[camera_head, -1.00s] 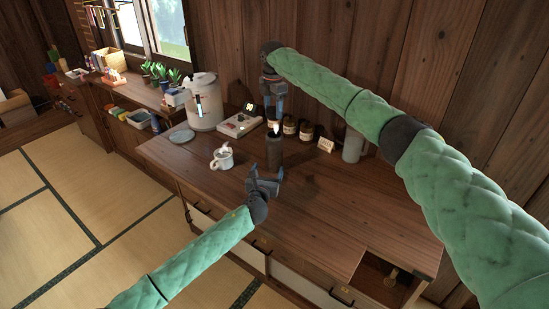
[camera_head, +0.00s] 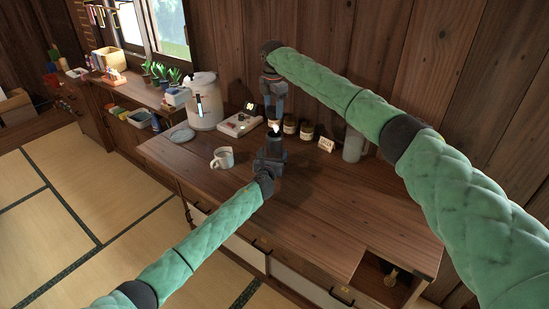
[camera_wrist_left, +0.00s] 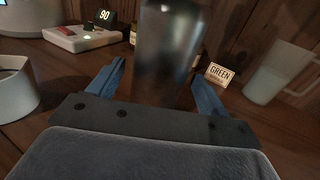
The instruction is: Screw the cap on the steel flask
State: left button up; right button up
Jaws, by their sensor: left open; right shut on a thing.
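The steel flask (camera_wrist_left: 166,50) stands upright on the desk as a dark, shiny cylinder in the left wrist view. It is between the two blue fingers of my left gripper (camera_wrist_left: 160,82), which is open around it. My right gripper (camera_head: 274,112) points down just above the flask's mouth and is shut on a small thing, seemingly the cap. The cap is too small and too covered to make out clearly.
A white mug (camera_head: 222,158) stands left of the left gripper. Behind are a large white kettle (camera_head: 203,105), a scale (camera_head: 239,124), dark jars (camera_head: 306,131), a GREEN card (camera_head: 326,144) and a translucent pitcher (camera_head: 353,146). The desk's right half is clear.

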pick_arm(q)
jog(key=shift+w+d, duration=0.15)
jog(key=shift+w, duration=0.7)
jog(key=c, duration=1.5)
jog(key=shift+o, duration=0.2)
pick_arm(e)
jog(key=shift+f, duration=2.45)
jog(key=shift+f, duration=0.9)
jog(key=shift+f, duration=0.55)
